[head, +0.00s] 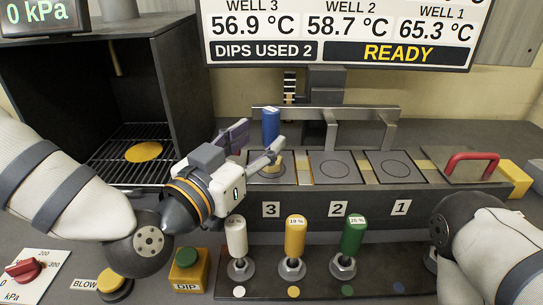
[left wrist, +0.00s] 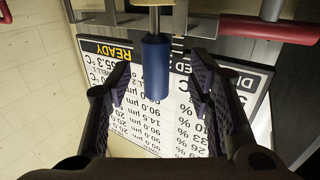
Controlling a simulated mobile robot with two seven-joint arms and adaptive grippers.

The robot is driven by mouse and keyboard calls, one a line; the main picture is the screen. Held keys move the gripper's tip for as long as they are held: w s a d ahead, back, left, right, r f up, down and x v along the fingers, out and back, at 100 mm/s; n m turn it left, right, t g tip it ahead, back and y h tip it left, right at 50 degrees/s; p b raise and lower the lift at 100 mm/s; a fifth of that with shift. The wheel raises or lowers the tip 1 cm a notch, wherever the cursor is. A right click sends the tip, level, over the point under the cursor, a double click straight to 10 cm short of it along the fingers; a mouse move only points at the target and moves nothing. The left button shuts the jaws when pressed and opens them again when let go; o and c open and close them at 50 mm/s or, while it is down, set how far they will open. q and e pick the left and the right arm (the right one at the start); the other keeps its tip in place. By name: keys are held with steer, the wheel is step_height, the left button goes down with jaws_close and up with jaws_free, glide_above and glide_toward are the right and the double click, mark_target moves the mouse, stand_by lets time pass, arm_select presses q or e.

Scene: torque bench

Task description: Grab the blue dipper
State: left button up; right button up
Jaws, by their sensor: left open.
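The blue dipper (head: 270,124) stands upright at well 3, the leftmost well of the bench block (head: 316,203). It has a blue handle and a brass-coloured lower part. My left gripper (head: 261,138) is open beside the dipper, with its fingers reaching toward it from the left. In the left wrist view the blue handle (left wrist: 156,65) lies between the two spread fingers of the left gripper (left wrist: 160,85), with a gap on both sides. My right arm shows at the right edge, but its gripper is not visible.
White (head: 236,236), yellow (head: 295,236) and green (head: 353,234) dippers stand in the front rack. A metal bracket (head: 325,112) rises behind the wells. A red handle (head: 472,160) is at the right. A dark open chamber (head: 179,90) stands at the left; buttons are in front.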

mark_target(267, 134)
arm_select(q)
steer(key=x, duration=0.4)
steer(key=shift+d, duration=0.25)
steer(key=shift+r, duration=0.1)
jaws_close()
